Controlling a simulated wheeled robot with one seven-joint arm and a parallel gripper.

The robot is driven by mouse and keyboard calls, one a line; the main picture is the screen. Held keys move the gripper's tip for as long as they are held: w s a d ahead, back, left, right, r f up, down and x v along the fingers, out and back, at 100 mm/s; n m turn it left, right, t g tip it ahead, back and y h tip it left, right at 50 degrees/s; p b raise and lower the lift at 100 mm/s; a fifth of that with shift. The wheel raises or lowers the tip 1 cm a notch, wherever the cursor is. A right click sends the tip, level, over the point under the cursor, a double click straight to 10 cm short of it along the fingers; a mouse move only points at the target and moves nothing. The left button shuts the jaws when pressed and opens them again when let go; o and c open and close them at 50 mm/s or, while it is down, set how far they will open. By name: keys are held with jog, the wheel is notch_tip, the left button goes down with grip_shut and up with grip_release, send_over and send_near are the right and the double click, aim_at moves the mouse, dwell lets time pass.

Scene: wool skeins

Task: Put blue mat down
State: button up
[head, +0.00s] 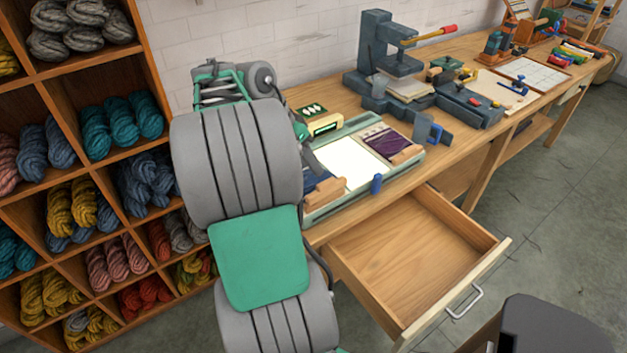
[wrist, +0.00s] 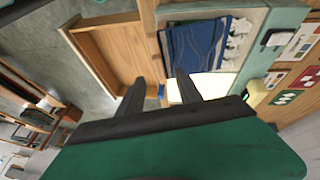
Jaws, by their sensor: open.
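The blue mat (wrist: 190,52) lies flat at one end of the green-rimmed tray (wrist: 278,25) in the wrist view, with pale lumpy patches along its right side. In the head view only a blue strip of the mat (head: 311,183) shows at the tray's left end, beside a wooden block; my arm hides the rest. My gripper (wrist: 160,76) is open and nothing shows between its dark fingers. In the wrist view its fingertips point toward the mat's near side and the drawer edge. I cannot tell whether they touch anything.
A white panel (head: 348,163) and a purple mat (head: 382,141) lie in the tray. An open, empty drawer (head: 410,245) juts out below the bench. A grey press (head: 378,60) stands behind. Shelves of wool skeins (head: 130,125) stand at left.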

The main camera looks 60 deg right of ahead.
aim_at(325, 181)
jog(key=x, duration=0.6)
jog(key=shift+s+d+f, duration=0.15)
jog(key=shift+s+d, duration=0.3)
jog(key=shift+d, duration=0.05)
jog(key=shift+s+d+f, duration=0.1)
jog(key=shift+d+f, duration=0.05)
jog(key=shift+f, duration=0.25)
jog(key=shift+c, duration=0.3)
grip_shut()
